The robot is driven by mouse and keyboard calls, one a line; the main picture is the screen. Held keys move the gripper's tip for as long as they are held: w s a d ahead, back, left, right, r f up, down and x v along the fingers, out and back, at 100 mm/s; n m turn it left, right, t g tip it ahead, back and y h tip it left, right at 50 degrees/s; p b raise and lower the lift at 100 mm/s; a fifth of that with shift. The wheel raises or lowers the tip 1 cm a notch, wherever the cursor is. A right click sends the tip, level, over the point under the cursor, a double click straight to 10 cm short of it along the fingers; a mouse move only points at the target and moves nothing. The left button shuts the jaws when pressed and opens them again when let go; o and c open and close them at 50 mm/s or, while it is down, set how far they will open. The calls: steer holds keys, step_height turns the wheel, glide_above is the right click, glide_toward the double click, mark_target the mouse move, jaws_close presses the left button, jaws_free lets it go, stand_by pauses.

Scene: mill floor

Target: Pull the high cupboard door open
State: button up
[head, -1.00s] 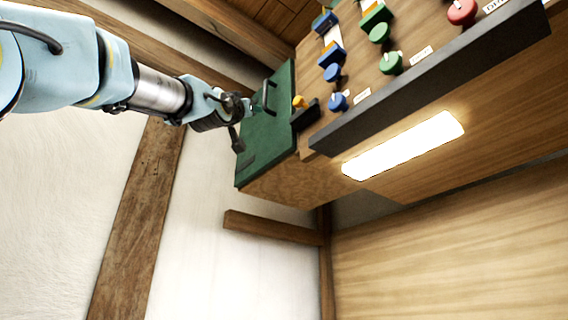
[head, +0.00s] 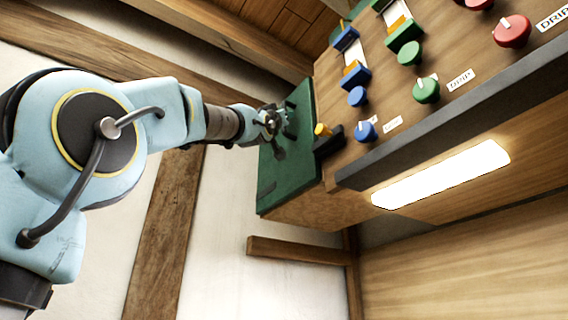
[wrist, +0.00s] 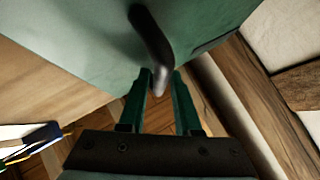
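The green cupboard door (head: 282,180) is at the end of the high wooden cupboard, in the middle of the head view. It looks shut, with no clear gap along its edge. Its dark bar handle (wrist: 150,38) shows in the wrist view, standing out from the green face. In the head view my gripper (head: 283,127) is at the door and covers most of the handle. In the wrist view my gripper (wrist: 161,76) is open, with its two green fingers on either side of the handle's near end. I cannot tell whether they touch it.
A control panel with blue, green and red knobs (head: 426,90) lies right of the door. A dark ledge (head: 450,100) and a lit lamp (head: 440,174) are below it. A yellow-tipped dark part (head: 326,140) sits close beside the door. Wooden beams (head: 165,230) cross the white wall.

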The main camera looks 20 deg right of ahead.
steer(key=shift+w+d+r, duration=0.1)
steer(key=shift+d, duration=0.05)
jaws_close()
stand_by(1.4)
